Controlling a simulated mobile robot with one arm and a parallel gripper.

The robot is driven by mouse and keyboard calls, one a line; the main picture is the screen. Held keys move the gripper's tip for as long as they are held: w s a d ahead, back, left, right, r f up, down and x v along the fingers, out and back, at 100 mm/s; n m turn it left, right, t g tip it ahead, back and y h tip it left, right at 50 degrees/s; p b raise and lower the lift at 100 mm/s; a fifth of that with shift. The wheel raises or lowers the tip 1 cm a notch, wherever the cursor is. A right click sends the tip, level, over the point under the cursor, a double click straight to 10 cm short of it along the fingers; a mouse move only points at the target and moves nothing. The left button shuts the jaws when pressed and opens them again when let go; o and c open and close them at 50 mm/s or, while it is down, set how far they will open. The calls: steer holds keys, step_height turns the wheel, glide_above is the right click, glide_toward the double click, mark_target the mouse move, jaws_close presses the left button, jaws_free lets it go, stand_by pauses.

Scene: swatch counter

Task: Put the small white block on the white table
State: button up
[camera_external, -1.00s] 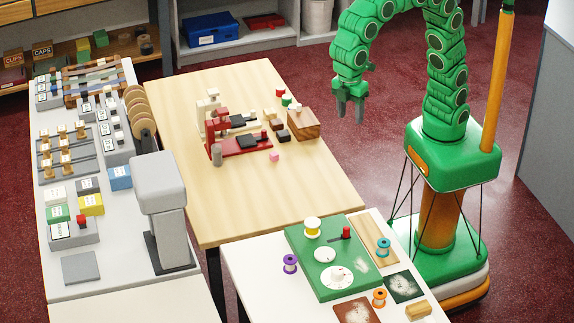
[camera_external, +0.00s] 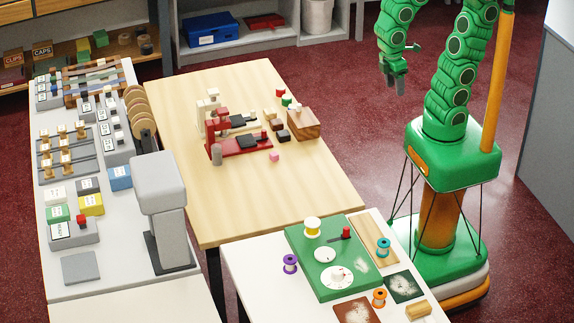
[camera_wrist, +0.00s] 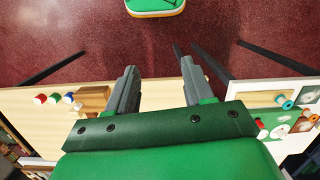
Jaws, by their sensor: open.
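A small white block (camera_external: 295,106) appears among several coloured blocks at the right side of the wooden table, beside the wooden box; it is small and partly hidden. The white table (camera_external: 243,264) stands at the front and carries a green board and spools; its edge also shows at the right of the wrist view (camera_wrist: 248,88). My gripper (camera_external: 395,88) is in the air to the right of the wooden table, over the red floor. In the wrist view my gripper (camera_wrist: 159,68) has its fingers apart with nothing between them.
The wooden table (camera_external: 250,205) has a clear front half. Red and cream clamp devices (camera_external: 238,145) stand on it, left of the wooden box (camera_external: 303,124). The green board (camera_external: 315,235) and several spools fill much of the white table, whose left front is bare.

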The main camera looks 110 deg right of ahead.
steer(key=s+d+f+m, duration=0.1)
steer(key=s+d+f, duration=0.1)
steer(key=s, duration=0.4)
steer(key=shift+s+d+f, duration=0.25)
steer(key=shift+s+f, duration=0.05)
steer(key=shift+s, duration=0.05)
stand_by(0.8)
